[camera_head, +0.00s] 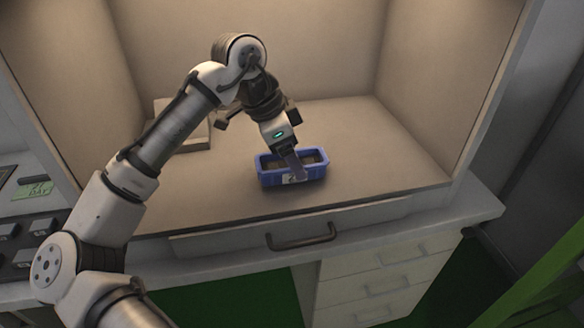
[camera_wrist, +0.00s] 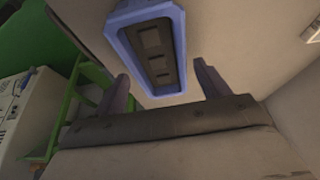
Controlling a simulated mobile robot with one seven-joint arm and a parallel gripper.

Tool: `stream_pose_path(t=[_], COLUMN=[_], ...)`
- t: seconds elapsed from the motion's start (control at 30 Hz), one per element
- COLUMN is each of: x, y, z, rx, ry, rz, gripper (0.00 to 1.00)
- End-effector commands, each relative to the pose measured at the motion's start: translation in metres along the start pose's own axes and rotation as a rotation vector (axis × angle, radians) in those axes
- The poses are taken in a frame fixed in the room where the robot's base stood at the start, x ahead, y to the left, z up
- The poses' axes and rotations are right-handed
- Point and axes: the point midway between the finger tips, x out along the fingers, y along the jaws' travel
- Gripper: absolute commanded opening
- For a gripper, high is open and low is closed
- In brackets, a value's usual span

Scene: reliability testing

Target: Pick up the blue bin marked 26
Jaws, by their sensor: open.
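The blue bin (camera_head: 265,178) stands upright on the floor of a beige recess, near its front edge. A white label with a partly hidden mark is on its front; I cannot read the number in full. My gripper (camera_head: 293,170) is right above and in front of the bin, pointing down, and hides part of its rim and label. In the wrist view the bin (camera_wrist: 113,32) is at the top, with dark contents or a dark bottom inside. My gripper (camera_wrist: 164,88) is open there, its two fingers apart below the bin's near end, with nothing between them.
A pale box-like block (camera_head: 188,133) stands at the back left of the recess. Side walls close the recess on both sides. A drawer with a dark handle (camera_head: 301,236) is below the front edge. The surface right of the bin (camera_head: 385,160) is clear.

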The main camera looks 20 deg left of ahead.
Motion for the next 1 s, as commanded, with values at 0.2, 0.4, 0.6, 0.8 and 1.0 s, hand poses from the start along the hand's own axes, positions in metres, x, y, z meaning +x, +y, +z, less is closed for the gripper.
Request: stream_pose_path(t=[0.2,0.4,0.6,0.8,1.0], x=[0.027,0.029,0.03,0.032,0.033], y=[0.0,0.0,0.0,0.0,0.0], z=[0.0,0.0,0.0,0.001,0.001], rx=[0.001,0.001,0.001,0.001,0.001], ry=[-0.001,0.0,0.001,0.003,0.001], rz=[-0.001,-0.001,-0.001,0.0,-0.002], gripper=[0.75,0.75,0.75,0.75,0.65])
